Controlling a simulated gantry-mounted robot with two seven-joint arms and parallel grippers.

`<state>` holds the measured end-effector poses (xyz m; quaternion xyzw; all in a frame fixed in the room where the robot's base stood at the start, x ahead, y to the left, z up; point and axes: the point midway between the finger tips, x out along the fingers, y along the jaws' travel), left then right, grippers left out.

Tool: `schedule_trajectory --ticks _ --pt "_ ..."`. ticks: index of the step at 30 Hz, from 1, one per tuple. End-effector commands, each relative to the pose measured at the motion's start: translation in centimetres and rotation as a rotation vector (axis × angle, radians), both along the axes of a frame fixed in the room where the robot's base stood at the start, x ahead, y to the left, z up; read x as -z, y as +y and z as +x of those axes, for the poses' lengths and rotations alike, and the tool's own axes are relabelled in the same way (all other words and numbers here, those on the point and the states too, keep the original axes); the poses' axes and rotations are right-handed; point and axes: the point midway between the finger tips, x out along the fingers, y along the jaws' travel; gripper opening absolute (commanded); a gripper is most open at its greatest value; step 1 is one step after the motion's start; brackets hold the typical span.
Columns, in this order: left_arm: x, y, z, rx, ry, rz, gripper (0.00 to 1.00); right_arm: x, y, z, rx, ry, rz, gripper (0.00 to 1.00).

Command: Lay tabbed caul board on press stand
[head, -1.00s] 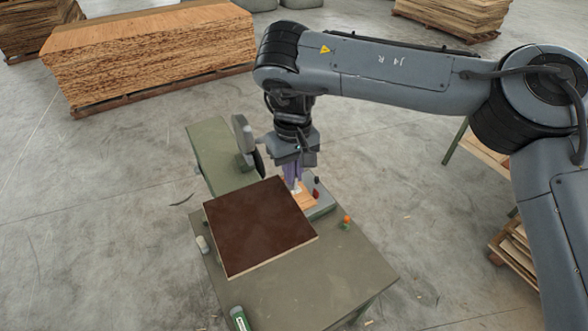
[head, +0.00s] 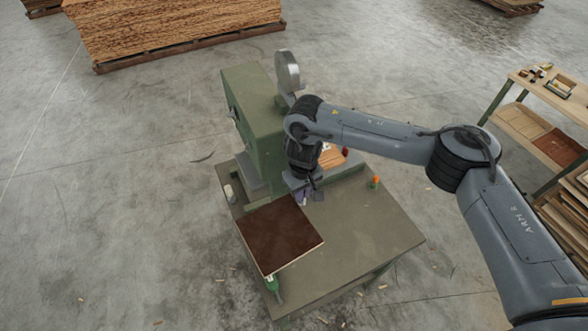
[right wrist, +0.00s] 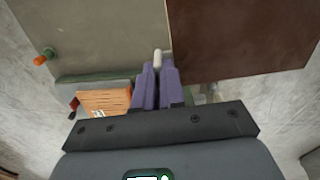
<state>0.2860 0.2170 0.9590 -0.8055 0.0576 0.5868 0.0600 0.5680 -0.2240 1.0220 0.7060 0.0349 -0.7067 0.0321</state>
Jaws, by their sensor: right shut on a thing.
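The caul board (head: 279,236) is a flat, dark brown square with a pale edge, over the front left of the grey-green table (head: 365,225). I cannot tell whether it rests on the table or hangs just above. My right gripper (head: 303,198) is at its far right corner. In the right wrist view the purple fingers (right wrist: 158,82) are shut on a pale, rounded piece that looks like the board's tab (right wrist: 157,60), beside the brown board (right wrist: 235,35). My left gripper is not in view. I cannot identify a separate press stand.
A green machine (head: 252,118) with a grey wheel (head: 288,70) stands at the table's back. An orange-topped peg (head: 374,182) is at the table's right. A green-handled object (head: 272,284) is at the front. A shelf rack (head: 535,130) stands right; the table's right part is clear.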

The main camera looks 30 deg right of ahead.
Motion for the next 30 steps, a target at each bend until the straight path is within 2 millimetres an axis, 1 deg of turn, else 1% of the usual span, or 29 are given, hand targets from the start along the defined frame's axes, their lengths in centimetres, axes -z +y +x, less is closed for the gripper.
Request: schedule_trajectory --ticks 1,3,6,9,12,15,19,26,30 --pt "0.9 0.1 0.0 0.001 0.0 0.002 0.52 3.1 -0.9 -0.7 0.017 0.01 0.004 0.0" --pt "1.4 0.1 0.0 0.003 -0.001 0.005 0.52 5.6 -2.0 -1.3 0.031 0.009 0.004 0.0" --pt "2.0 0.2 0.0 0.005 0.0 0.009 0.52 8.8 -3.7 -2.3 0.052 0.008 0.003 0.0" --pt "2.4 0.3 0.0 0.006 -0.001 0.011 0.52 11.2 -5.2 -3.2 0.069 0.007 0.002 0.0" --pt "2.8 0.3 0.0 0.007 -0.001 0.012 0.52 13.1 -6.5 -4.0 0.085 0.005 0.002 0.0" --pt "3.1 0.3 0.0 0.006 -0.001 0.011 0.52 14.4 -7.7 -4.6 0.097 0.004 0.002 0.0" --pt "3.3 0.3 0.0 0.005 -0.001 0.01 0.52 15.5 -8.6 -5.2 0.107 0.002 0.002 0.0" --pt "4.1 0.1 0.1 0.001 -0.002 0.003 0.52 16.7 -9.1 -5.4 0.111 -0.001 0.002 0.0" --pt "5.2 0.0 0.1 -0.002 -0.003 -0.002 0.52 17.6 -9.1 -5.4 0.11 -0.001 0.002 0.0"
